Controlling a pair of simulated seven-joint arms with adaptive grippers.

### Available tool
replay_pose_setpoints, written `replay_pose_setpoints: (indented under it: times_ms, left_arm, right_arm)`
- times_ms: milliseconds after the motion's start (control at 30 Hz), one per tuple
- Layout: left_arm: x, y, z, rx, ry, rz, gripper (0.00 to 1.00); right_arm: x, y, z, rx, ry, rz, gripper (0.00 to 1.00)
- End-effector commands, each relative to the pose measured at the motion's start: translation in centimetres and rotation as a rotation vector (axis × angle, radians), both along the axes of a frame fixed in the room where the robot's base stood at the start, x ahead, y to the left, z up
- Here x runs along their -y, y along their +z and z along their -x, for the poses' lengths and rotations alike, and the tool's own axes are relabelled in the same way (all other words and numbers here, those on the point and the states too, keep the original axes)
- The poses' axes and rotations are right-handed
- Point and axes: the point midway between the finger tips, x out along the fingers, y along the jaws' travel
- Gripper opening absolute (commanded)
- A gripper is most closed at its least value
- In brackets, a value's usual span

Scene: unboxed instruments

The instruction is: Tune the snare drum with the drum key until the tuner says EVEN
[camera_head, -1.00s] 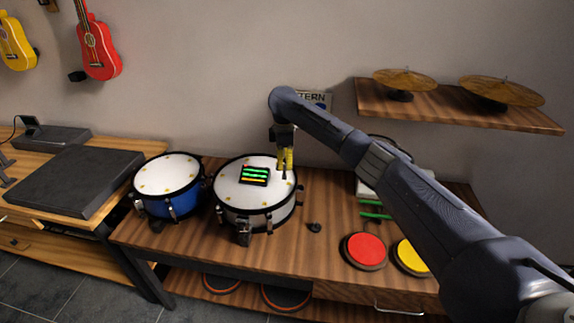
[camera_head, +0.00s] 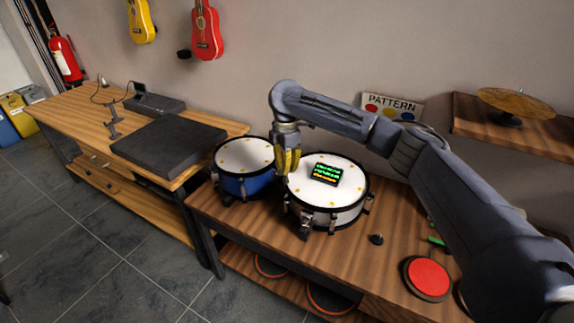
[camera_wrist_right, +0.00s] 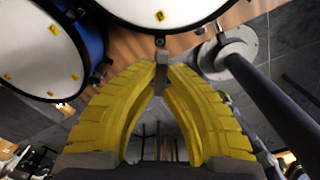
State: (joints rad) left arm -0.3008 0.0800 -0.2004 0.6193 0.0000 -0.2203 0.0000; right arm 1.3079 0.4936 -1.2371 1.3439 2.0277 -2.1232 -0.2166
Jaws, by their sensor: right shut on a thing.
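The snare drum (camera_head: 342,200) with white head and pale shell stands on the wooden bench. The tuner (camera_head: 327,174), a small dark screen with green and orange lines, lies on its head; I cannot read its text. My right gripper (camera_head: 287,171), with yellow fingers, is at the left rim of the snare drum, beside the blue drum. In the right wrist view my right gripper (camera_wrist_right: 161,72) is shut on a small grey piece, apparently the drum key (camera_wrist_right: 161,54), close to the snare drum's rim (camera_wrist_right: 165,28). Whether the key sits on a rod is unclear. My left gripper is out of view.
A blue drum (camera_head: 245,182) stands close on the left. A small dark object (camera_head: 376,239) and a red pad (camera_head: 428,278) lie to the right. The bench front below the drum is clear.

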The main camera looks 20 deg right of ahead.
Motion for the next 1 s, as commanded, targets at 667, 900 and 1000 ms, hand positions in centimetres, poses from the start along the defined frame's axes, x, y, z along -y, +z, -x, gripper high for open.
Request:
replay_pose_setpoints:
  times_ms: [667, 900, 1000]
  left_arm:
    - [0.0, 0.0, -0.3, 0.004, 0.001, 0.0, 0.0]
    - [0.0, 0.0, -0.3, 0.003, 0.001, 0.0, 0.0]
    - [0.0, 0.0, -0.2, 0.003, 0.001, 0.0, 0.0]
  right_arm:
    - [0.0, -4.2, 0.0, 0.0, 0.0, -0.001, 0.0]
    - [0.0, -4.8, 0.0, 0.0, -0.001, 0.001, 0.0]
    - [0.0, -4.9, 0.0, 0.0, -0.001, 0.001, 0.0]
